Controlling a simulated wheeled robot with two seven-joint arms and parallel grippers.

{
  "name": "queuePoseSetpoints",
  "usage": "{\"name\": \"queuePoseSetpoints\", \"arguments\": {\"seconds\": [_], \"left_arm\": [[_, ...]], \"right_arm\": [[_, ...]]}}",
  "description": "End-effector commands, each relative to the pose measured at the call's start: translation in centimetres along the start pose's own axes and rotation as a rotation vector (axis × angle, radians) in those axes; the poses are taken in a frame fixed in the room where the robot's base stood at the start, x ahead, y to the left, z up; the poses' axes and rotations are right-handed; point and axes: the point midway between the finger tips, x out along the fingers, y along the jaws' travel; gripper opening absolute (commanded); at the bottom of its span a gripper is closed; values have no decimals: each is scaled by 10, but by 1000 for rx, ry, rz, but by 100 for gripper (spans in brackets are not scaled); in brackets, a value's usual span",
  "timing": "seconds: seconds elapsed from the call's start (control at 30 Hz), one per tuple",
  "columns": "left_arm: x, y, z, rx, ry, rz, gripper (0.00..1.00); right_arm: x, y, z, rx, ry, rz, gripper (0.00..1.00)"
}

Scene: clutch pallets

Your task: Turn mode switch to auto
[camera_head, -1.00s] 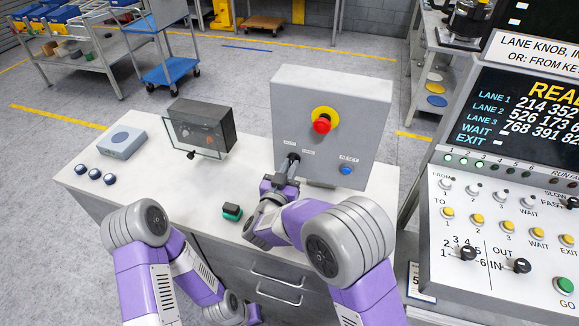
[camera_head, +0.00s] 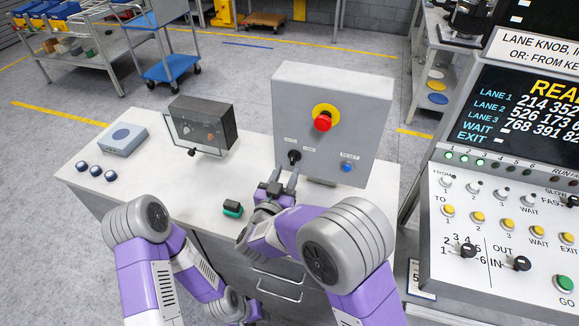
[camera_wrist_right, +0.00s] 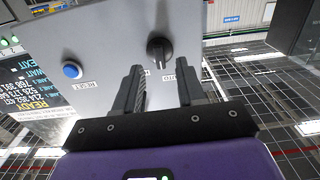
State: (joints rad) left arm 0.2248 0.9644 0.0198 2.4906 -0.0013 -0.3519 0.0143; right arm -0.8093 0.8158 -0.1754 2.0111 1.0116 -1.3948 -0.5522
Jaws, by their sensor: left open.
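The mode switch (camera_head: 294,157) is a black knob on the grey control box (camera_head: 345,110), below two small labels in the head view. It also shows in the right wrist view (camera_wrist_right: 159,50), where its grip part points roughly down, toward the labels; I cannot read its setting for sure. My right gripper (camera_head: 283,180) is open and empty, in front of and below the knob, clear of it. In the right wrist view its two fingers (camera_wrist_right: 160,90) stand apart with the knob beyond them. My left gripper (camera_head: 246,312) is low by the cabinet front, open and partly hidden.
The box also carries a red emergency button (camera_head: 322,122) on a yellow ring and a blue reset button (camera_head: 347,167). A green-and-black block (camera_head: 232,208) lies on the white worktop near my right arm. A clear-covered case (camera_head: 203,127) stands left. A large console (camera_head: 500,200) stands right.

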Motion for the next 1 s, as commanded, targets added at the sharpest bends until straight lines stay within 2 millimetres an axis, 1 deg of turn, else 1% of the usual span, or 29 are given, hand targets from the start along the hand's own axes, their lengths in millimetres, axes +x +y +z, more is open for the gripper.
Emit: {"name": "queuePoseSetpoints", "arguments": {"seconds": [0.03,0.1,0.2,0.3,0.83,0.93,1.0], "left_arm": [[0,0,0,0,0,0,43],[-1,0,0,0,0,0,43],[-1,0,0,0,0,0,43],[-1,0,0,0,0,0,43],[-2,1,0,0,0,0,43],[-13,5,1,0,0,0,43],[-26,10,1,0,0,0,43]], "right_arm": [[-9,0,0,-1,-1,-3,39],[-20,-1,-1,-1,0,-3,39],[-30,0,0,0,0,-1,39],[-36,0,0,0,0,0,39],[-36,0,-2,0,0,1,39],[-36,1,-13,0,0,1,39],[-36,1,-26,0,0,1,39]]}}
